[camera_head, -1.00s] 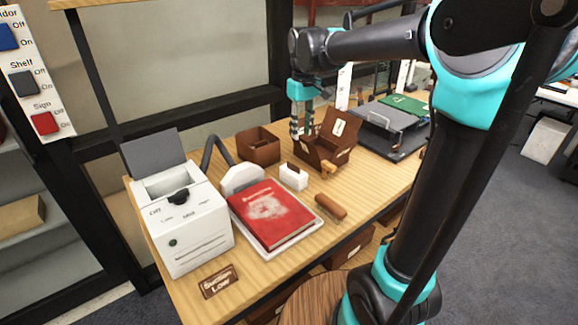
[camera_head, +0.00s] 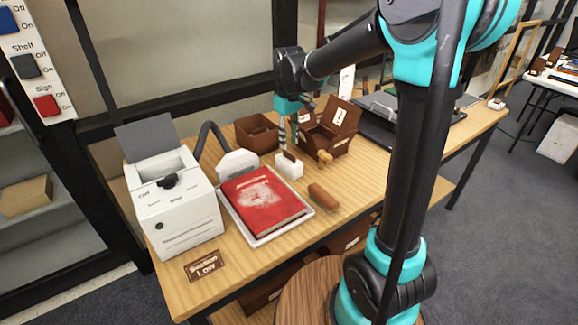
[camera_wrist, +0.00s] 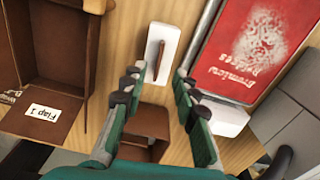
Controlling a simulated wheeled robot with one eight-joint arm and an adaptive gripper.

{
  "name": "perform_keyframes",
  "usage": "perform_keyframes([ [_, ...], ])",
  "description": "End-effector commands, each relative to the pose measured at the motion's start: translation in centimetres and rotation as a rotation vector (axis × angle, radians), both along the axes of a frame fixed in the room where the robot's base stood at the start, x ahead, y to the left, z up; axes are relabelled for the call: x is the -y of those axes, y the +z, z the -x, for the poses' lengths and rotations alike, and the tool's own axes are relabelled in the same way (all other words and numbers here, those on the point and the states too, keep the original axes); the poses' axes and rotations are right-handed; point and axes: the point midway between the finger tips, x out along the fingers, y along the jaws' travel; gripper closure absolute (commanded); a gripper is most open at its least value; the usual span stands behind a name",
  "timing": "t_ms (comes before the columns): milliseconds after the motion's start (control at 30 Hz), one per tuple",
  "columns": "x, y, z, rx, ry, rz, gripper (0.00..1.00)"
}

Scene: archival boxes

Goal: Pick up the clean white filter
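A small white block with a brown handle-like strip on top, which looks like the white filter (camera_head: 291,168), stands on the wooden table beside the red book. In the wrist view this white filter (camera_wrist: 160,38) lies just beyond my fingertips, roughly centred between them. My gripper (camera_head: 288,143) points down close above the filter, slightly behind it in the head view. In the wrist view my gripper (camera_wrist: 159,78) is open, with nothing between its fingers. I cannot tell whether the fingers touch the filter.
A red book (camera_head: 262,207) lies in a white tray (camera_head: 256,241). A white nozzle (camera_head: 236,162) with a hose, a white machine (camera_head: 178,205), a brown box (camera_head: 257,132), an open flapped box (camera_head: 328,127) and a brown roller-like piece (camera_head: 323,197) crowd around.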

Motion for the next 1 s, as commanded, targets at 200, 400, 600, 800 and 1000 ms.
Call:
perform_keyframes([
  [200, 0.0, -2.5, -0.2, 0.0, 0.0, 0.0, 0.71],
  [400, 0.0, -4.8, -0.3, 0.0, 0.0, 0.0, 0.71],
  [600, 0.0, -5.2, -0.2, 0.0, 0.0, 0.0, 0.71],
  [800, 0.0, -5.2, -0.2, 0.0, 0.0, 0.0, 0.84],
  [1000, 0.0, -5.2, -0.2, 0.0, 0.0, 0.0, 1.0],
])
